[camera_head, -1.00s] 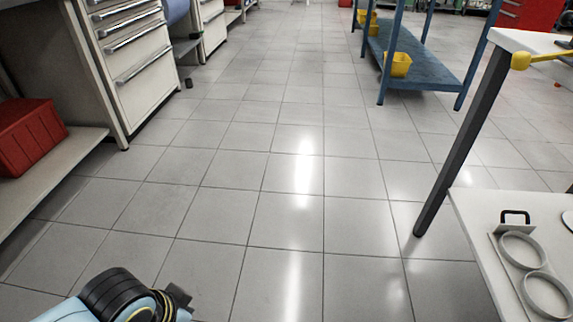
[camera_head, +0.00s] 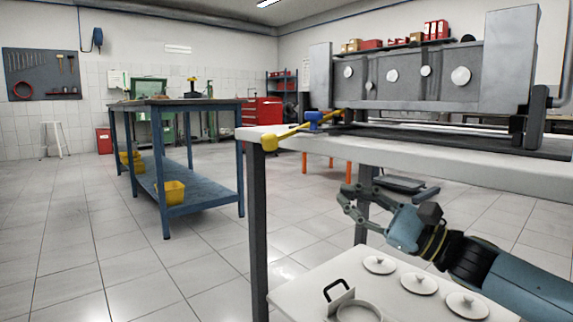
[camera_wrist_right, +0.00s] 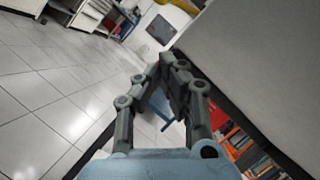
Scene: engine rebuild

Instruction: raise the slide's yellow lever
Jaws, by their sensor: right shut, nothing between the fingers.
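The yellow lever (camera_head: 290,132) sticks out past the left end of the white table (camera_head: 430,164), its rounded knob hanging at the table corner and its rod sloping up to a blue fitting (camera_head: 315,118). In the right wrist view a yellow piece (camera_wrist_right: 186,5), probably the lever, is cut by the top edge. My right gripper (camera_head: 347,195) is below the table top, to the right of and lower than the lever, apart from it. Its fingers (camera_wrist_right: 170,62) are closed together and empty. My left gripper is out of view.
A grey block with round discs (camera_head: 420,76) stands on the table. A lower white shelf (camera_head: 375,295) holds several lidded discs and a black-handled part. The table leg (camera_head: 258,230) stands below the lever. A blue bench (camera_head: 190,188) stands at left, with clear floor between.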

